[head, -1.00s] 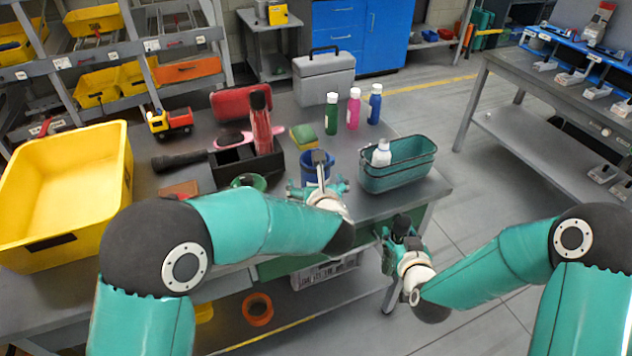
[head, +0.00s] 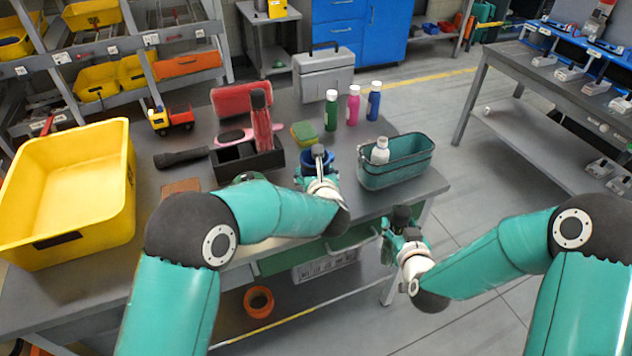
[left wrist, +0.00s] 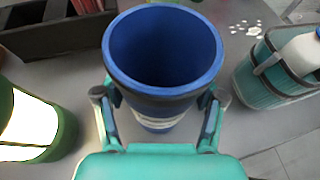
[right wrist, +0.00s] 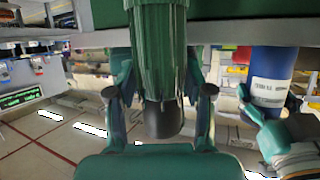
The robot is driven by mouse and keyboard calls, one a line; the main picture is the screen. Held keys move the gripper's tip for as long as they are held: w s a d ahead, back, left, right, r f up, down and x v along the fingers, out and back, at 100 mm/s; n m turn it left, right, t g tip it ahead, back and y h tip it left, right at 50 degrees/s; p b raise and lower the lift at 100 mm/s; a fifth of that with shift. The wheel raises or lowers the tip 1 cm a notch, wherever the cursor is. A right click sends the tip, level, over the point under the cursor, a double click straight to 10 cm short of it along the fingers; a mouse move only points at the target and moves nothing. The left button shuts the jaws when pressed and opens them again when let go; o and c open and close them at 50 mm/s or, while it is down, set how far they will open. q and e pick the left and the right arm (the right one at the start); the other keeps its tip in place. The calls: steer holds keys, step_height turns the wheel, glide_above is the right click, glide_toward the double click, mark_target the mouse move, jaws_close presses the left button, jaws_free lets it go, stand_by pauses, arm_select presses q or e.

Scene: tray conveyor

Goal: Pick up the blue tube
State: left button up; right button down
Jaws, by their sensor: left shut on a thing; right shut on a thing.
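The blue tube (head: 309,161) is at the front middle of the workbench, partly hidden by my left gripper (head: 318,176). In the left wrist view the tube (left wrist: 165,92) shows its open, empty top, and my left gripper's fingers (left wrist: 160,112) press on both sides. Its white label shows in the right wrist view (right wrist: 268,92). I cannot tell whether it touches the bench. My right gripper (head: 402,228) is just off the bench's front edge. In the right wrist view, its fingers (right wrist: 162,105) are shut on a green ribbed cylinder (right wrist: 160,50) with a dark end.
A teal basket (head: 397,174) with a white bottle (head: 380,152) stands to the right of the tube. A black box (head: 236,172) is behind left, a yellow bin (head: 118,180) far left. Green, pink and blue bottles (head: 353,106) stand behind. A green cylinder (left wrist: 55,130) is left.

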mark_target(386, 265)
arm_select(q)
steer(key=shift+c, duration=0.5)
steer(key=shift+r, duration=0.1)
steer(key=shift+r, duration=0.45)
step_height(386, 265, up, 19)
arm_select(e)
steer(key=shift+r, duration=0.2)
arm_select(q)
steer(key=shift+f, duration=0.15)
arm_select(e)
steer(key=shift+f, duration=0.15)
